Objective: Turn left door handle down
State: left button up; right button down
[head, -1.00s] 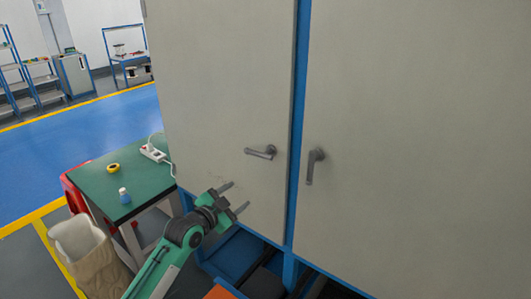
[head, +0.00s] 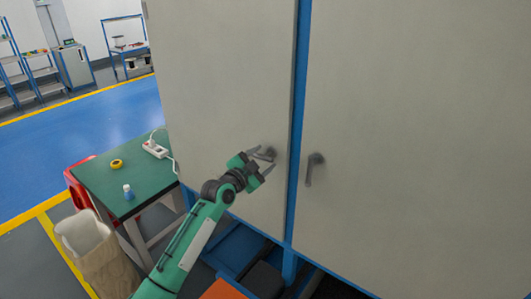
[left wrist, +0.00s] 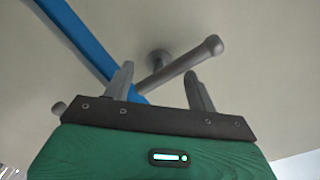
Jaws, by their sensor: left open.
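The left door handle (head: 268,152) is a grey lever on the left cabinet door (head: 225,80), near its right edge. In the head view my gripper partly covers it; its lever extends left from its mount. My left gripper (head: 263,160) is at the handle, open, with one finger above and one below the lever. In the left wrist view the handle (left wrist: 182,64) runs diagonally across the gap between the fingers of my left gripper (left wrist: 161,77), its rounded end at the upper right. I cannot tell whether the fingers touch it. My right gripper is not in view.
The right door handle (head: 314,168) points down on the right door (head: 420,130). A blue frame strip (head: 296,130) divides the doors. A green-topped table (head: 105,187) with a power strip (head: 155,149), yellow tape (head: 117,164) and small bottle (head: 128,192) stands left of my arm.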

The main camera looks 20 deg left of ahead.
pick_arm(q)
jog(key=shift+x, duration=1)
jog(key=shift+c, duration=0.5)
